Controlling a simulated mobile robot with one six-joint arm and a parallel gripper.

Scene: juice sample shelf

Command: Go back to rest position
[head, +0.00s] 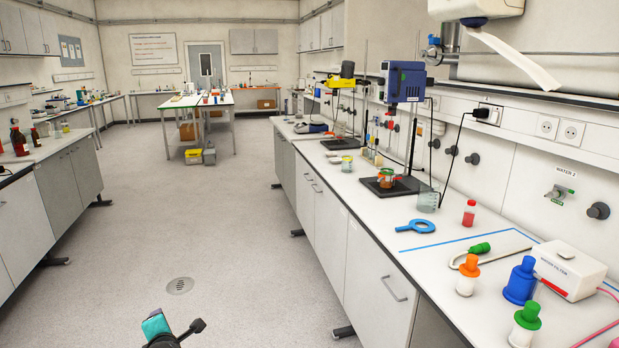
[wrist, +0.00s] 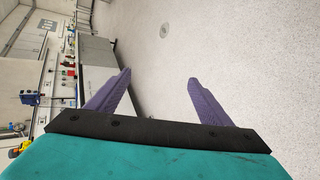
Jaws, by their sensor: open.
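My gripper shows in the wrist view (wrist: 160,88) with two purple fingers spread apart. Nothing is between them, and bare floor and a cabinet edge show beyond. In the head view, a small teal and black part of my arm (head: 160,328) shows at the bottom, over the open floor and left of the right-hand bench (head: 365,205). The gripper's fingers cannot be made out in that view. The arm is apart from the bench and touches nothing visible.
The right bench holds a red-capped bottle (head: 469,214), a blue ring tool (head: 415,227), an orange-capped bottle (head: 467,277), a blue bottle (head: 520,282), a green-capped bottle (head: 525,325) and a water filter box (head: 568,270). A left bench (head: 62,145) stands opposite. The floor (head: 215,235) between is clear.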

